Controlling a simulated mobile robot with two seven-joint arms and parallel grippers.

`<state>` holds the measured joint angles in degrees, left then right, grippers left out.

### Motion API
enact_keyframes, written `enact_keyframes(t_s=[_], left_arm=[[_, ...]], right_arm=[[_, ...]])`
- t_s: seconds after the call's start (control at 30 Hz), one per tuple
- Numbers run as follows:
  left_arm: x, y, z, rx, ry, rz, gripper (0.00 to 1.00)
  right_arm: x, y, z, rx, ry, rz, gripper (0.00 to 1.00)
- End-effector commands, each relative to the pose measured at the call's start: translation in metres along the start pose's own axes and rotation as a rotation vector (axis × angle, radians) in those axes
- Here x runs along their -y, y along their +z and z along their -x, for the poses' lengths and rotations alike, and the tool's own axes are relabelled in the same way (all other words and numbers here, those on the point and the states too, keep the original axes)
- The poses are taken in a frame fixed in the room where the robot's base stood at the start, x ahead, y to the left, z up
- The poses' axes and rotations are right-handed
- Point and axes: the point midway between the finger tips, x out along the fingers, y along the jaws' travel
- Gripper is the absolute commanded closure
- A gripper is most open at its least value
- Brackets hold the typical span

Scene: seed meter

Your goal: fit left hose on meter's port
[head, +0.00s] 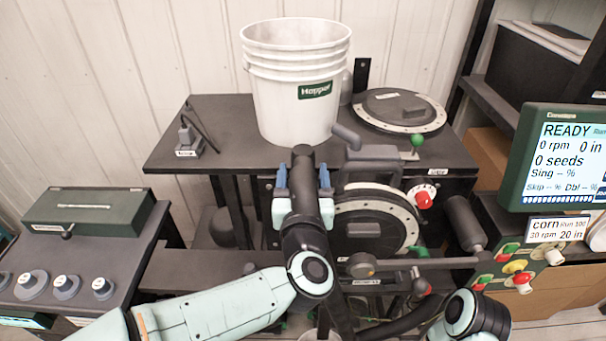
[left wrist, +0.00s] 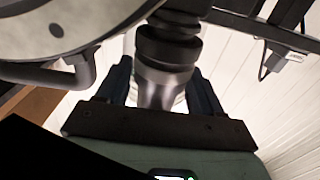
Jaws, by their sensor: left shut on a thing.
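My left gripper (head: 303,172) is upright in front of the seed meter (head: 375,222), at the meter's left edge. Its blue fingers stand on either side of a dark hose end (head: 302,157) and are shut on it. In the left wrist view the fingers (left wrist: 165,88) hold a grey cylindrical piece of the hose (left wrist: 164,87), with a black ribbed collar (left wrist: 168,45) just beyond. I cannot tell whether the hose touches the port. My right gripper is not in view.
A white hopper bucket (head: 296,88) stands on the dark bench (head: 200,160) behind the gripper. A red knob (head: 424,201) and a grey lever bar (head: 430,264) lie right of it. A display (head: 565,160) stands at far right, a green-topped box (head: 88,218) at left.

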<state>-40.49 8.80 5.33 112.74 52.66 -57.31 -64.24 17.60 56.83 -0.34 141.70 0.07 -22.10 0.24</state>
Motion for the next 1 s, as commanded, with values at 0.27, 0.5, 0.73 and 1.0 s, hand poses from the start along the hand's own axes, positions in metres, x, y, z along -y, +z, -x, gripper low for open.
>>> enact_keyframes(t_s=[0.27,0.5,0.73,1.0], left_arm=[[0.000,0.000,0.000,-0.001,0.000,0.000,0.04],[0.000,0.001,0.003,0.001,0.000,0.000,0.04],[-0.001,0.001,0.040,-0.001,0.004,0.002,0.04],[0.000,0.000,0.100,-0.003,0.003,0.002,0.04]], right_arm=[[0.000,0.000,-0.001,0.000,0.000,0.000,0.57],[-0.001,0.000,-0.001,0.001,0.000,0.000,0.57],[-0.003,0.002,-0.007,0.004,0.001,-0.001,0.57],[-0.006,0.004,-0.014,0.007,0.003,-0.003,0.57]])
